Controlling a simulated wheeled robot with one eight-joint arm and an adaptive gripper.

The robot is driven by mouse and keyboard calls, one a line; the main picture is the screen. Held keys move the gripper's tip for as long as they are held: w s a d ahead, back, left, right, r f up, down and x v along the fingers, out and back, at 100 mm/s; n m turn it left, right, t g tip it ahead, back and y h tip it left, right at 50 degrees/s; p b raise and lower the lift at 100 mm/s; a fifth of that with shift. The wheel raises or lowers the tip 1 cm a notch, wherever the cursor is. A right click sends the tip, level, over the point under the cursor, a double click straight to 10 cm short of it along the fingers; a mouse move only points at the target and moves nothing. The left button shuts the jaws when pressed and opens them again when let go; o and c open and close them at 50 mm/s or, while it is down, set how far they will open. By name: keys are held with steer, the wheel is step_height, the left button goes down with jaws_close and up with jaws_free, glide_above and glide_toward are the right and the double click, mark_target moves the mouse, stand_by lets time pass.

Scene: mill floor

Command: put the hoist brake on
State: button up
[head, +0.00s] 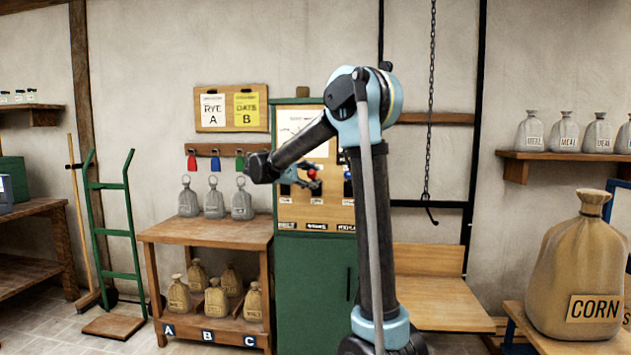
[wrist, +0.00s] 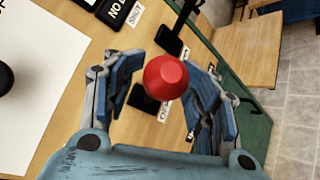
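A red ball knob (head: 312,174) stands out from the wooden control panel (head: 290,212) on the green cabinet. In the wrist view the red knob (wrist: 166,78) sits between the fingers of my gripper (wrist: 168,92), nearer the right finger. The fingers are apart and a gap shows on the left side; contact on the right is unclear. In the head view my gripper (head: 303,180) is in front of the panel, partly hidden by my arm. A plate reading OFF (wrist: 163,112) lies behind the knob, and one reading SHUT (wrist: 135,14) is farther up. The panel's lower labels are too small to read surely.
Another dark knob (head: 347,174) is right of the red one, close to my arm. A chain with a hook (head: 430,190) hangs at the right. A wooden table (head: 205,230) with grey sacks stands left of the green cabinet (head: 312,290). A CORN sack (head: 575,265) stands far right.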

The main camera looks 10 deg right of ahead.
steer(key=v, duration=1.2)
steer(key=s+d+f+m+g+y, duration=0.2)
steer(key=s+d+f+y, duration=0.1)
steer(key=s+d+f, duration=0.55)
steer(key=s+d+f+m+g+y, duration=0.25)
steer(key=s+d+f, duration=0.25)
steer(key=s+d, duration=0.55)
steer(key=s+a+f+m+g+y, duration=0.1)
steer(key=s+f+m+y, duration=0.6)
steer(key=s+f, duration=1.3)
steer(key=shift+s+a+f, duration=0.2)
steer(key=shift+s+f, duration=0.1)
steer(key=shift+s, duration=0.35)
steer(key=shift+m+y, duration=0.25)
